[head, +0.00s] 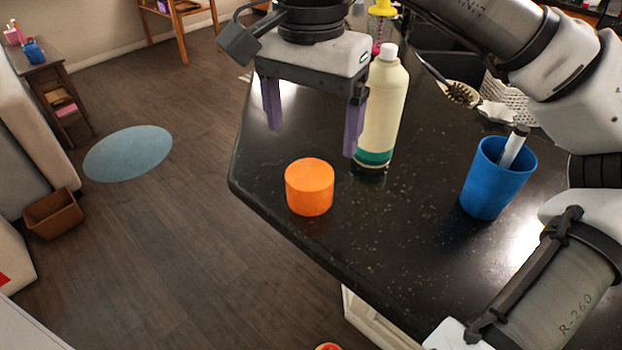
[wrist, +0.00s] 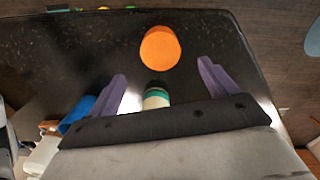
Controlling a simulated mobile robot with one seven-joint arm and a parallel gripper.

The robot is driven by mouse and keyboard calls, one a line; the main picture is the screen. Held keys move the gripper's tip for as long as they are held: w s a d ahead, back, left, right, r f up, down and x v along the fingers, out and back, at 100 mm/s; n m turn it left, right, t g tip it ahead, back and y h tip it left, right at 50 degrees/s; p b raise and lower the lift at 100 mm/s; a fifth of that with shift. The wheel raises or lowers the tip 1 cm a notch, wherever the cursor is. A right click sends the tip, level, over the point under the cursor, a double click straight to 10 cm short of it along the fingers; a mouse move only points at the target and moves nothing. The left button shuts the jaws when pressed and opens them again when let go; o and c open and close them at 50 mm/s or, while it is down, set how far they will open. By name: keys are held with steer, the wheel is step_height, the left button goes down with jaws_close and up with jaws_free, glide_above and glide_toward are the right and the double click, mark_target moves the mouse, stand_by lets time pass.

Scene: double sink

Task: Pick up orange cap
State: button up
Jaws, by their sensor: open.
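The orange cap (head: 309,187) is a short round cylinder standing on the black speckled counter (head: 400,240), close to its left front edge. It also shows in the wrist view (wrist: 160,48), ahead of and between the two fingers. My gripper (head: 312,127) is open and empty, with its purple fingers pointing down. It hangs above and behind the cap in the head view, apart from it. The fingers also show in the wrist view (wrist: 164,78).
A cream bottle (head: 383,110) with a green band stands close beside the right finger. A blue cup (head: 497,178) holding a pale stick-like item stands to the right. A hairbrush (head: 458,93) lies farther back. The counter's edge drops to the floor left of the cap.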

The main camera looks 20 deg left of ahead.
mark_target(310, 173)
step_height(310, 173, down, 9)
steer(key=shift+f+p, duration=0.2)
steer(key=shift+p, duration=0.95)
steer(key=c, duration=1)
